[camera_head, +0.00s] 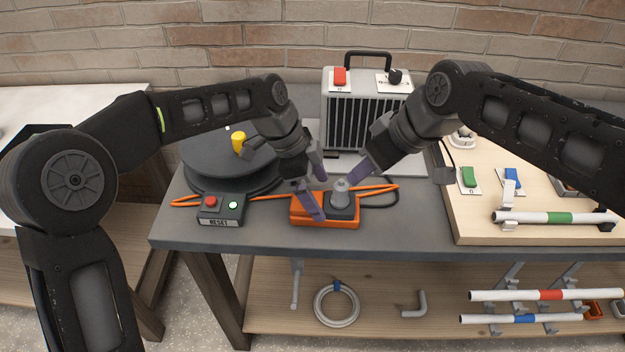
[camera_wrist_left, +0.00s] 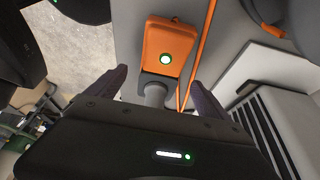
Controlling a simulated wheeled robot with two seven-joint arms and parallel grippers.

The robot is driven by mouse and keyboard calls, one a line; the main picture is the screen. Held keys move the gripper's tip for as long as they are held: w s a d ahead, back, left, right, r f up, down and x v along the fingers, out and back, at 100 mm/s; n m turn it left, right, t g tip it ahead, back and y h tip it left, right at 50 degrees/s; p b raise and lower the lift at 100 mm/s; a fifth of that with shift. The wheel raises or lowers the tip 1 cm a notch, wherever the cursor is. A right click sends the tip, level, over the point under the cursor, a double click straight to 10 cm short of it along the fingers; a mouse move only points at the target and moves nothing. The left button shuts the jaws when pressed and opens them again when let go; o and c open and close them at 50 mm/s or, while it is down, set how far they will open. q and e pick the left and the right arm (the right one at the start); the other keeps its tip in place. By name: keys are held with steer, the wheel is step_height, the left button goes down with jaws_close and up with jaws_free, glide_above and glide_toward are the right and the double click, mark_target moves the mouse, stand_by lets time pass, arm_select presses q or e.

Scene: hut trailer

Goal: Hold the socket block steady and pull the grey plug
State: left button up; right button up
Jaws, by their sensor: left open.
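The orange socket block (camera_head: 346,223) lies on the grey bench top, with the grey plug (camera_head: 342,199) standing upright in its right part. My left gripper (camera_head: 317,198) is open over the block's left part, one finger towards the front side and one towards the back. In the left wrist view the block (camera_wrist_left: 153,36) shows a lit green lamp, and the plug (camera_wrist_left: 154,96) appears between the spread fingers. My right gripper (camera_head: 356,174) is just above and right of the plug; its second finger is hidden, so whether it touches the plug is unclear.
An orange cable (camera_head: 385,189) runs behind the block. A grey heater (camera_head: 350,105) stands behind. A wooden board (camera_head: 470,225) with switches is at right.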

mark_target(324, 200)
arm_select(q)
steer(key=shift+x, duration=2.1)
steer(key=shift+c, duration=0.3)
steer(key=c, duration=1.7)
arm_select(e)
steer(key=shift+o, duration=0.2)
arm_select(q)
steer(key=shift+c, duration=0.2)
arm_select(e)
steer(key=o, duration=0.3)
steer(key=shift+w+d+f, duration=0.1)
steer(key=shift+w+f, duration=0.2)
steer(key=shift+f, duration=0.1)
steer(key=shift+o, duration=0.2)
steer(key=shift+w+r+n+g, duration=0.15)
steer(key=shift+w+g, duration=0.1)
steer(key=shift+w, duration=0.3)
steer(key=shift+w+r+n+g, duration=0.15)
steer(key=shift+w+g, duration=0.1)
steer(key=shift+w, duration=0.25)
steer(key=r+n, duration=0.1)
steer(key=n+g, duration=0.1)
steer(key=n, duration=0.1)
steer(key=shift+s+r, duration=0.25)
steer(key=shift+r, duration=0.1)
